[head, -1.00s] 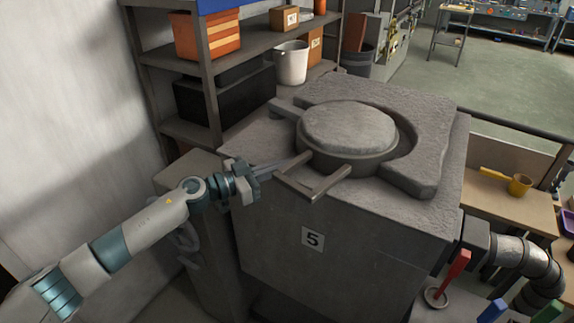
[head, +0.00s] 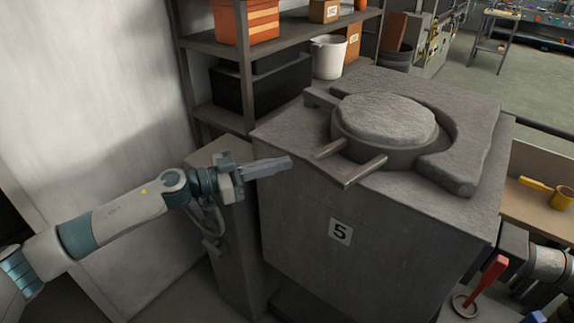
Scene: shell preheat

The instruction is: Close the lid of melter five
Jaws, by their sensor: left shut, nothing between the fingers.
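Melter five is a grey block (head: 300,205) with a plate marked 5 (head: 340,232) on its front. Its round lid (head: 388,118) has a pale rough top and lies flat on top of the melter, within the curved cut of a thick grey slab. I see no gap under it from here. The lid's U-shaped handle (head: 364,172) points toward the front. My left gripper (head: 288,162) is shut and empty, left of the handle and apart from it in the picture. My right gripper is not in view.
The thick slab (head: 470,150) curves around the lid's back and right. Shelves with an orange crate (head: 250,20) and a white bucket (head: 328,56) stand behind. A pipe and a red lever (head: 488,280) are at the lower right.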

